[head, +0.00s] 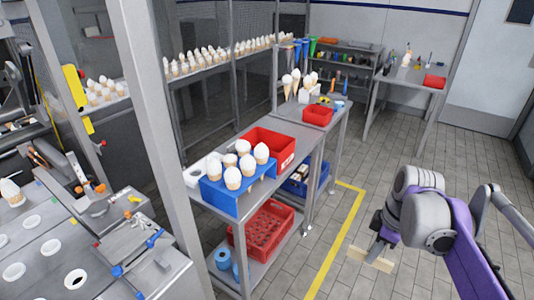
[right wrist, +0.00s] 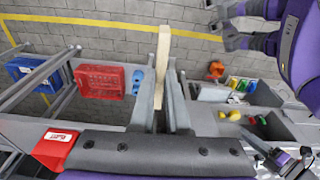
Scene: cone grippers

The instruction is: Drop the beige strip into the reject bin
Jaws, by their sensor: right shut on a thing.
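The beige strip (head: 370,260) is a short, flat, pale bar in my right gripper (head: 376,248), over the tiled floor at the lower right of the head view. My left gripper does not show in the head view.
A blue rack (head: 238,200) of white-topped cones stands at the cart's front. A red crate (head: 266,230) and a blue crate (head: 304,178) are on lower shelves. A smaller red bin (head: 317,115) is farther back. Yellow-lined floor (head: 335,240) lies open between cart and gripper.

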